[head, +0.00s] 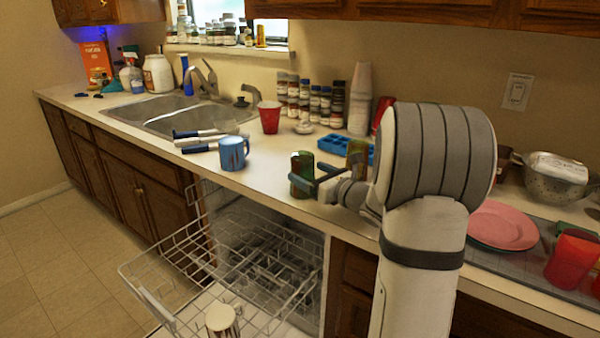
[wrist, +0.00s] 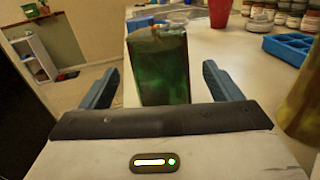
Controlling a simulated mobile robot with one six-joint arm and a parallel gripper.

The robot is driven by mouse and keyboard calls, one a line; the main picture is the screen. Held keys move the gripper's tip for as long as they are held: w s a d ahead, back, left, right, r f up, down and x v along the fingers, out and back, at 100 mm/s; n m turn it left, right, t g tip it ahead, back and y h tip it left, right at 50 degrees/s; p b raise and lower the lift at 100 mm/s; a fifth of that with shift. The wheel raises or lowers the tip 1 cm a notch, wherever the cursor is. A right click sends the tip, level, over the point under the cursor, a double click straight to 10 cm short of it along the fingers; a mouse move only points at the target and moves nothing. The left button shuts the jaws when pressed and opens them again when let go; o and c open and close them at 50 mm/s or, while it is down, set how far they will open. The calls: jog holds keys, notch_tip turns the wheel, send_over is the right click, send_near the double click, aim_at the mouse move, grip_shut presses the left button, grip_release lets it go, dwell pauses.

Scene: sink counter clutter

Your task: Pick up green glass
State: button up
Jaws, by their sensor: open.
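The green glass (head: 302,174) stands upright on the counter near its front edge, right of the blue mug. In the wrist view the green glass (wrist: 159,68) stands between the two blue fingers, with a gap on each side. My gripper (head: 318,178) is open around the glass at counter height. The gripper also shows in the wrist view (wrist: 160,84). The lower part of the glass is hidden there by the gripper body.
A second brownish-green glass (head: 357,158) stands just right, by a blue tray (head: 345,148). A blue mug (head: 233,153) and red cup (head: 270,117) stand to the left. The dishwasher rack (head: 225,270) is pulled out below. Pink plate (head: 502,225) lies at right.

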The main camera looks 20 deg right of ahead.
aim_at(310, 173)
jog(key=x, duration=0.3)
jog(key=shift+w+f, duration=0.1)
jog(key=shift+w, duration=0.2)
jog(key=c, duration=1.2)
